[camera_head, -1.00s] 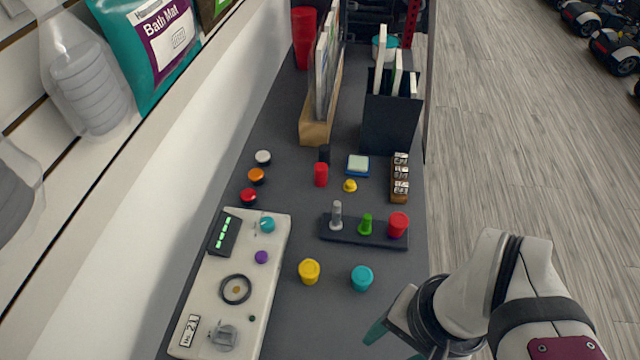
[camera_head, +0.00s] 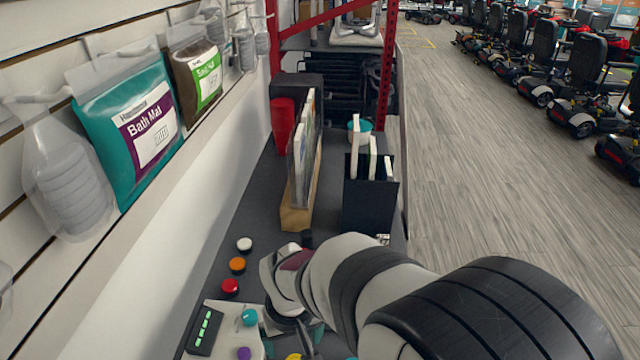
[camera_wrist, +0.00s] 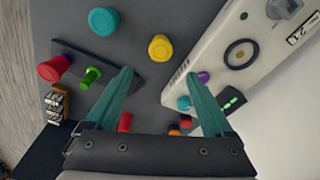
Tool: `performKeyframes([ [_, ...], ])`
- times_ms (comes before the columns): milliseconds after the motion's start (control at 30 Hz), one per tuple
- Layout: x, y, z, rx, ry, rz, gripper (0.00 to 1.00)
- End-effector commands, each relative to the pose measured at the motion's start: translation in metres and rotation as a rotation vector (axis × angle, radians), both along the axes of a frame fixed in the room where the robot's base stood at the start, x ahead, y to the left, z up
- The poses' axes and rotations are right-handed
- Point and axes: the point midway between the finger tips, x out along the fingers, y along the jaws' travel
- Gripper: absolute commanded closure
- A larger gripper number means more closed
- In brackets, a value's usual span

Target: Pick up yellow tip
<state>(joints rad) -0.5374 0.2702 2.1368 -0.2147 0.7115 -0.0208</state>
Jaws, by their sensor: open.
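The yellow tip (camera_wrist: 161,47), a short round cap, stands on the dark counter, just beyond and between my fingertips in the wrist view. In the head view only a sliver of yellow (camera_head: 294,356) shows at the bottom edge under my gripper (camera_head: 297,335). My gripper (camera_wrist: 157,74) is open with its two teal fingers apart and nothing between them. A teal tip (camera_wrist: 103,21) stands to the left of the yellow one in the wrist view.
A dark rack (camera_wrist: 68,48) with a red knob (camera_wrist: 53,68) and green peg (camera_wrist: 90,76) lies left of my fingers. A pale control panel (camera_wrist: 225,45) lies right. A black file holder (camera_head: 368,205) and wooden stand (camera_head: 297,218) stand farther back.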

Motion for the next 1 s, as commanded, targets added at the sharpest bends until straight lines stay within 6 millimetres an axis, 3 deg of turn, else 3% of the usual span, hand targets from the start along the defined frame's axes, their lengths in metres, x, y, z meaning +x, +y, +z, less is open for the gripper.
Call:
performKeyframes([
  [100, 0.002, 0.0, -0.036, -0.004, 0.008, -0.002, 0.13],
  [200, 0.005, 0.001, -0.059, -0.002, 0.007, -0.004, 0.13],
  [367, 0.007, 0.002, -0.079, -0.001, 0.005, -0.005, 0.13],
  [600, 0.008, 0.004, -0.123, 0.0, 0.005, -0.006, 0.13],
  [867, 0.009, 0.005, -0.126, 0.001, 0.003, -0.006, 0.15],
  [1000, 0.009, 0.005, -0.126, 0.001, 0.003, -0.006, 0.4],
])
